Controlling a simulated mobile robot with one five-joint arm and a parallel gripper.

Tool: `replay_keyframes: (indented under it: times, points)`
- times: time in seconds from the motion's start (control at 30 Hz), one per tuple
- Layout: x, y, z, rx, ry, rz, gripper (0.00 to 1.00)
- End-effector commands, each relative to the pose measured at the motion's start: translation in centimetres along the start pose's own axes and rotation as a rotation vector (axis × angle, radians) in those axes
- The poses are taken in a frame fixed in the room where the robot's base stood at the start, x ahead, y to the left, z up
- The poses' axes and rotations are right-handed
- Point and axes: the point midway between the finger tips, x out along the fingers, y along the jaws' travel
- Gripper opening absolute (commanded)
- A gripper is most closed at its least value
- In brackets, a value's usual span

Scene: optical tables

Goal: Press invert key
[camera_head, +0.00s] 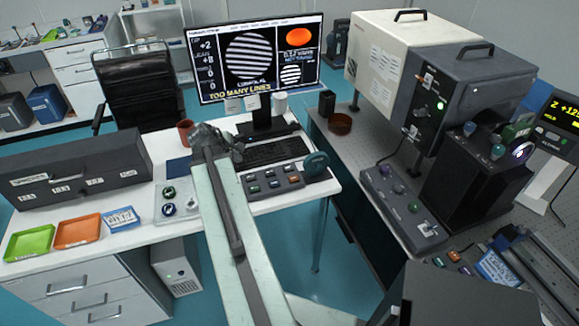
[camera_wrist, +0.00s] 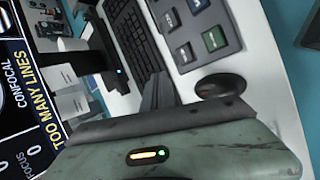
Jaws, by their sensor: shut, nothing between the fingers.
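A grey keypad (camera_head: 272,182) with several small dark keys lies on the white desk, in front of the keyboard and right of my arm. In the wrist view, part of the keypad shows at the top, with dark keys (camera_wrist: 185,53) and a green key (camera_wrist: 213,38). The key labels are too small to read surely, so I cannot tell which is the invert key. My gripper (camera_wrist: 157,90) is shut and empty, pointing toward the gap between keyboard and keypad. In the head view my gripper (camera_head: 212,140) is left of the keypad, partly hidden by its own arm.
The monitor (camera_head: 262,58) reads "TOO MANY LINES" above a black keyboard (camera_head: 272,151). A red-brown mug (camera_head: 186,131) stands left of my gripper. Coloured trays (camera_head: 78,231) and a long dark box (camera_head: 75,172) are at left.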

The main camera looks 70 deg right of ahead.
Motion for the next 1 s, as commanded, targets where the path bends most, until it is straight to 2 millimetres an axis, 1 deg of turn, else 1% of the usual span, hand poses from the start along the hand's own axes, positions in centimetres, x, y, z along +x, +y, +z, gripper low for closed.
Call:
replay_keyframes:
  times: [0.03, 0.07, 0.1, 0.2, 0.3, 0.33, 0.4, 0.5, 0.8, 1.0]
  points:
    - [1.3, 1.1, 3.4, -0.023, -0.038, 0.015, 0.0]
    - [1.9, 1.6, 5.1, -0.044, -0.06, 0.025, 0.0]
    - [2.5, 2.2, 7.4, -0.071, -0.087, 0.035, 0.0]
    - [3.8, 3.4, 12.1, -0.13, -0.146, 0.052, 0.0]
    - [4.5, 3.9, 15.3, -0.172, -0.187, 0.058, 0.0]
    - [4.6, 4.0, 15.9, -0.183, -0.195, 0.06, 0.0]
    - [4.8, 4.2, 16.9, -0.196, -0.207, 0.061, 0.0]
    - [4.9, 4.2, 17.3, -0.204, -0.213, 0.062, 0.0]
    - [5.0, 4.1, 17.2, -0.202, -0.211, 0.062, 0.0]
    - [6.1, 3.4, 16.9, -0.202, -0.211, 0.061, 0.0]
